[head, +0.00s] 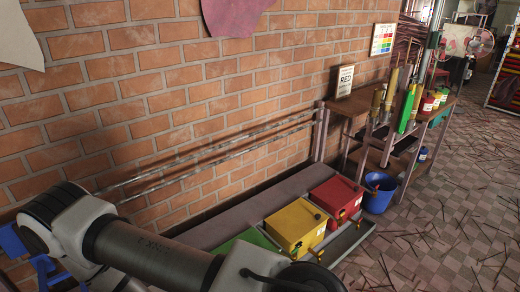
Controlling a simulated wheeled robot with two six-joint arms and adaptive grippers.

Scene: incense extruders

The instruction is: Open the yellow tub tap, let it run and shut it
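The yellow tub (293,222) stands on a low bench by the brick wall, between a red tub (335,196) and a green tub (247,240). It has a dark knob on its lid and a pale label on its front. A small tap (318,254) shows low at its front, just above my arm. The tap is too small to tell whether it is open or shut. My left arm crosses the lower left and hides much of the green tub. My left gripper is out of the frame. My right gripper is not in view.
A blue bucket (379,193) stands on the floor right of the red tub. A wooden workbench (349,107) behind it bears green and brass tubes and small pots. Metal rails (215,158) run along the wall. The tiled floor (440,235) at right has scattered sticks.

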